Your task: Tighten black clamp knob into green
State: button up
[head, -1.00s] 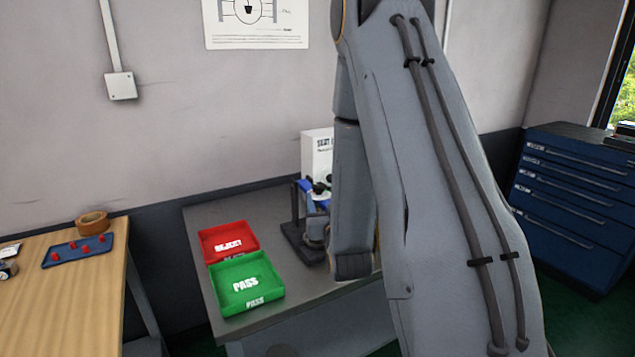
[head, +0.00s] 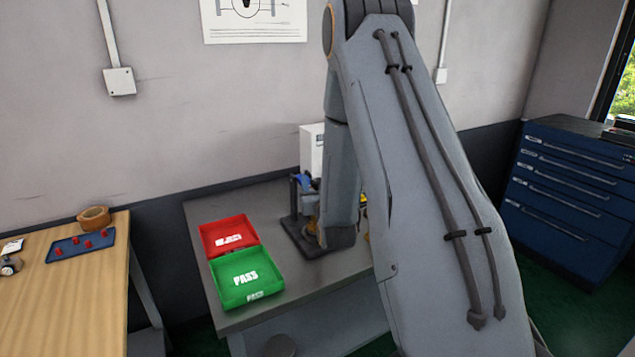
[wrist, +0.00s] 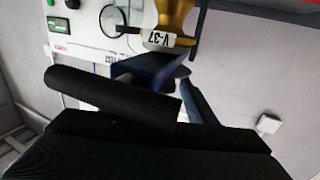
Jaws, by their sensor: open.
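The test fixture (head: 300,228) stands on the grey bench, partly hidden behind my arm. Its blue clamp part (head: 302,182) shows at the arm's left edge. In the wrist view the blue clamp part (wrist: 150,68) lies just beyond my gripper, below a brass valve (wrist: 170,18) tagged V-37. My gripper (wrist: 185,100) is open; its dark parts fill the lower wrist view, and a black cylinder crosses at the left. I cannot clearly tell the black clamp knob from the dark gripper parts, or whether they touch. My gripper is hidden in the head view.
A white unit (wrist: 85,30) with a gauge and green indicator stands close behind the clamp. The red REJECT tray (head: 208,240) and green PASS tray (head: 228,299) sit left of the fixture. A wooden table (head: 60,300) is at left, a blue drawer cabinet (head: 570,205) at right.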

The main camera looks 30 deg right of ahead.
jog(key=c, duration=1.1)
jog(key=shift+o, duration=0.2)
jog(key=shift+a+m+h+b, duration=0.1)
jog(key=shift+m+h+b, duration=0.3)
jog(key=shift+h, duration=0.2)
jog(key=m+g+h+b, duration=0.1)
jog(key=h, duration=0.1)
jog(key=m+g+h+b, duration=0.1)
jog(key=h, duration=0.1)
jog(key=shift+w+a+f+m, duration=0.1)
jog(key=shift+w+m, duration=0.05)
jog(key=shift+m, duration=0.25)
jog(key=m+g+h+b, duration=0.3)
jog(key=m+g+h, duration=0.1)
jog(key=g, duration=0.1)
jog(key=shift+m+h, duration=0.3)
jog(key=m+g+h+b, duration=0.1)
jog(key=m+g, duration=0.1)
jog(key=g, duration=0.1)
jog(key=m+g+h+b, duration=0.1)
jog(key=m+g, duration=0.1)
jog(key=g, duration=0.1)
jog(key=m+g+h+b, duration=0.1)
jog(key=m+g+b, duration=0.1)
jog(key=g, duration=0.1)
jog(key=shift+g, duration=0.3)
jog(key=shift+m+g+b, duration=1.05)
jog(key=shift+m+g, duration=0.05)
jog(key=shift+g, duration=0.9)
